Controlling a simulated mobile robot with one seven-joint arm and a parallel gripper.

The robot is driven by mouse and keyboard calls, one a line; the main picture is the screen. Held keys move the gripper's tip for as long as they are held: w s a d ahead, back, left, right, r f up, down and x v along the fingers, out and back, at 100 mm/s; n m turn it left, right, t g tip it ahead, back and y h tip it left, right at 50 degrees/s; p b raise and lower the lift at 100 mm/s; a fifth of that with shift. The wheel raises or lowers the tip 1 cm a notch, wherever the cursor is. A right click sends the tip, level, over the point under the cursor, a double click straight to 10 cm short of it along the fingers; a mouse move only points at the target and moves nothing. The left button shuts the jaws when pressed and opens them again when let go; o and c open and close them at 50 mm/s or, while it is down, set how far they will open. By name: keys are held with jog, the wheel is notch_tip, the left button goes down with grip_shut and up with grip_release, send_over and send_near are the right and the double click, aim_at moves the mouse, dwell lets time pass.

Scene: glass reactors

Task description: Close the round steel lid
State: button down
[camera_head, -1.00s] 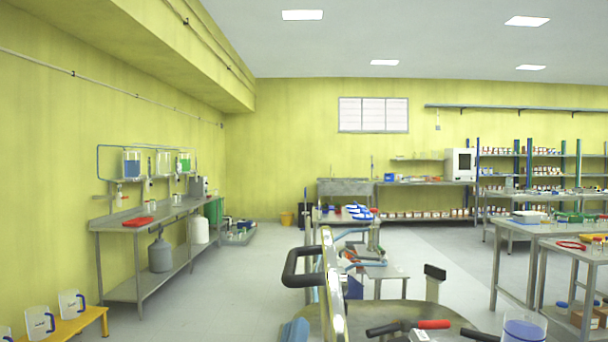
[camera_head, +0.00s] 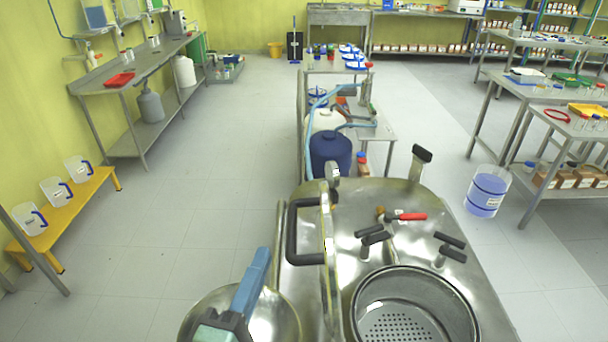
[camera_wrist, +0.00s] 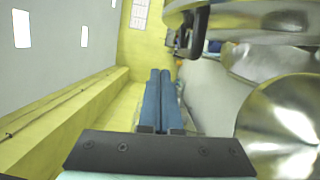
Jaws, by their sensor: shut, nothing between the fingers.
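The round steel lid (camera_head: 328,250) stands open, upright and almost edge-on to the head view, with a black bar handle (camera_head: 300,232) on its left face. To its right is the round opening (camera_head: 405,310) of a steel vessel with a perforated bottom. My gripper (camera_head: 263,252) is left of the lid, apart from the handle, with its blue fingers shut and empty. In the wrist view the fingers (camera_wrist: 160,72) are together, and the lid (camera_wrist: 260,16) and handle (camera_wrist: 188,36) show at upper right.
A shiny round steel bowl or dome (camera_head: 265,320) lies below my gripper. Black clamp knobs (camera_head: 450,245) and a red-handled valve (camera_head: 410,217) sit on the steel top. Blue and white drums (camera_head: 330,150) stand beyond. The floor at left is free up to a yellow bench (camera_head: 65,210).

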jog(key=w+d+p, duration=0.5)
jog(key=w+d, duration=0.1)
jog(key=w, duration=0.3)
jog(key=shift+w+d+r+p, duration=0.2)
jog(key=shift+w+r+p, duration=0.1)
jog(key=shift+r+p, duration=0.15)
